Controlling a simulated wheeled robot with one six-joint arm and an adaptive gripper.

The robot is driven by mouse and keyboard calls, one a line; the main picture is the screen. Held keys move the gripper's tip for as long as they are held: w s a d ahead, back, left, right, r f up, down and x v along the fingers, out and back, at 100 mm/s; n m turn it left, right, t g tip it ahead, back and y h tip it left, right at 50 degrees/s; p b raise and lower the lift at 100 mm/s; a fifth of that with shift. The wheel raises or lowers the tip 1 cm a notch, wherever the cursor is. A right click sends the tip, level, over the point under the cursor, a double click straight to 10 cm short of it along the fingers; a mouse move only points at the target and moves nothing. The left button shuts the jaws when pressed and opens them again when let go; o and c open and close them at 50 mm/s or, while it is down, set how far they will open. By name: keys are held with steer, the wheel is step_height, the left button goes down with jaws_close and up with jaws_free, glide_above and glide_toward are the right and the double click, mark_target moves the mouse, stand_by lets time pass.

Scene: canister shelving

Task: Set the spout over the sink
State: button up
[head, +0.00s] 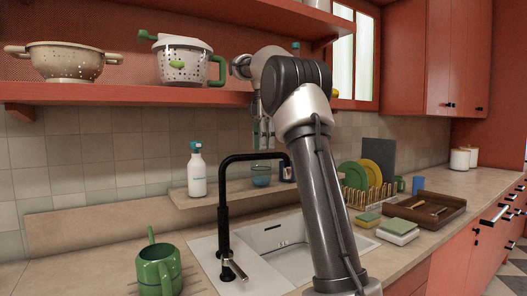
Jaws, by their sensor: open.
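The black faucet (224,215) stands upright at the left side of the sink (271,229). Its spout (255,156) runs from the column's top toward the right, and its end bends down near my arm. In the picture that end is above the sink's back edge; whether it is over the basin cannot be told. A metallic lever sits low on the faucet. My gripper (262,130) appears to hang below my wrist, open and empty, above the spout in the picture. It is small and partly lost against the tiles. My arm hides part of the basin.
A green pot (159,269) stands left of the faucet. A dish rack (357,199), sponges (398,228) and a brown tray (427,212) lie right. A shelf (120,93) overhangs the counter.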

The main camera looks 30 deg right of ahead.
step_height(320, 180, up, 4)
steer(key=shift+w+r, duration=0.1)
stand_by(0.7)
